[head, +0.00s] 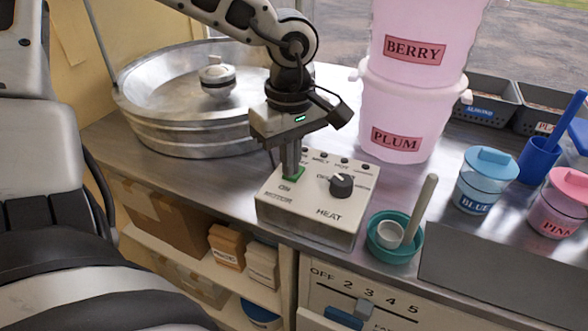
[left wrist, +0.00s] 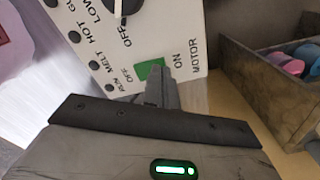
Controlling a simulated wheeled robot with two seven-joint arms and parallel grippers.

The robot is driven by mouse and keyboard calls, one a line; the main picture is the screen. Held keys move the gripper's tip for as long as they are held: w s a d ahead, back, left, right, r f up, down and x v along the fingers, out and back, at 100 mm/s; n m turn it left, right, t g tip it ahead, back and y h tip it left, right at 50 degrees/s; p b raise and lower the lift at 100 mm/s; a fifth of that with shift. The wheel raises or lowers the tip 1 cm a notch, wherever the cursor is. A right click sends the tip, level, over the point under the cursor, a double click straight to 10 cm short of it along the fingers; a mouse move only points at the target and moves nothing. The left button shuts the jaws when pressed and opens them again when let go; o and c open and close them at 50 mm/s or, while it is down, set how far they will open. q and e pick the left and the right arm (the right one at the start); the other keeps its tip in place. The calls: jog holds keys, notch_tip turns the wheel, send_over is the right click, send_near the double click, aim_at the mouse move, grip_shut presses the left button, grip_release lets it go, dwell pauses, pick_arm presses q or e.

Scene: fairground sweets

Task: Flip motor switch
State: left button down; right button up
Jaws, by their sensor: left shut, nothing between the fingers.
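The cream control box (head: 310,228) stands on the steel counter, with its labelled panel also filling the top of the left wrist view (left wrist: 190,25). Its green motor switch (head: 298,175) sits between the OFF and ON marks; it also shows in the left wrist view (left wrist: 148,68). Which way it is tipped I cannot tell. My left gripper (head: 289,174) points down, shut and empty, with its tips at the switch. In the left wrist view the fingers (left wrist: 158,84) overlap the switch's lower edge, partly hiding it; contact is unclear. My right gripper is out of view.
A black heat knob (head: 342,187) stands beside the switch. A steel pan (head: 185,139) is behind left, pink tubs (head: 398,120) behind right. Lidded jars (head: 482,185) stand farther right.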

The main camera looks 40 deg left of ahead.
pick_arm(q)
jog(key=shift+f, duration=0.25)
jog(key=shift+r, duration=0.15)
jog(key=shift+r+p, duration=1.9)
jog(key=shift+r, duration=1.5)
